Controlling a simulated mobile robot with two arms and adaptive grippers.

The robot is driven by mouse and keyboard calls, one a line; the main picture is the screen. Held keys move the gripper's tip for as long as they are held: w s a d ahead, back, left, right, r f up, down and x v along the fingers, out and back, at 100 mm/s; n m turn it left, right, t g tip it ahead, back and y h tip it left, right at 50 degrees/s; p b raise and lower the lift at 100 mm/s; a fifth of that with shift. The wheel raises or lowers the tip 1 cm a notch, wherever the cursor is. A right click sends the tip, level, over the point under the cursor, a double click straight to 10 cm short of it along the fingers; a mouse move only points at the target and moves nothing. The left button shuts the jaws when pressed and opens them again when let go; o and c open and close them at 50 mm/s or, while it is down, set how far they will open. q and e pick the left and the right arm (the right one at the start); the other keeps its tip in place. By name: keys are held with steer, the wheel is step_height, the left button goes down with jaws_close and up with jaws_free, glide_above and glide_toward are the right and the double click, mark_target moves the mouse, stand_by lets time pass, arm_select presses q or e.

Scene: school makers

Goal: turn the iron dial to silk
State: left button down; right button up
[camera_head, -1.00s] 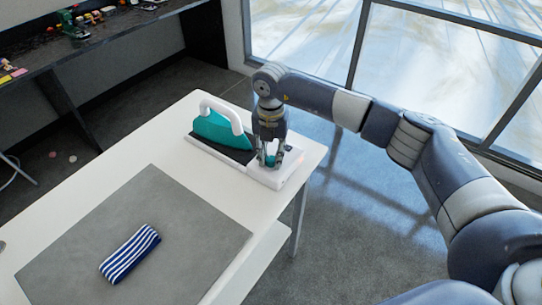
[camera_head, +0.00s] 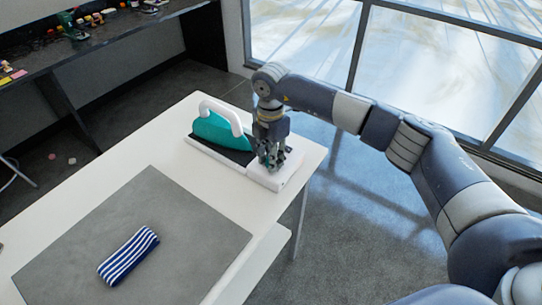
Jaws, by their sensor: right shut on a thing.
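The iron (camera_head: 214,130) is teal with a white handle and rests on its base (camera_head: 290,176) at the far right corner of the white table. The base has a dark plate under the iron and a white block at its right end. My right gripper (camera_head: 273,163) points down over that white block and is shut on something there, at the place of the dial. The fingers hide the dial, and its setting cannot be read. My left gripper is not in view.
A grey mat (camera_head: 165,205) covers the near part of the table (camera_head: 128,134), with a blue and white striped pouch (camera_head: 128,256) on it. A dark bench (camera_head: 110,35) with small items stands at the back left. Windows are behind my right arm.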

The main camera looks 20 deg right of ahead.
stand_by(0.4)
steer(key=o, duration=1.1)
step_height(320, 180, up, 12)
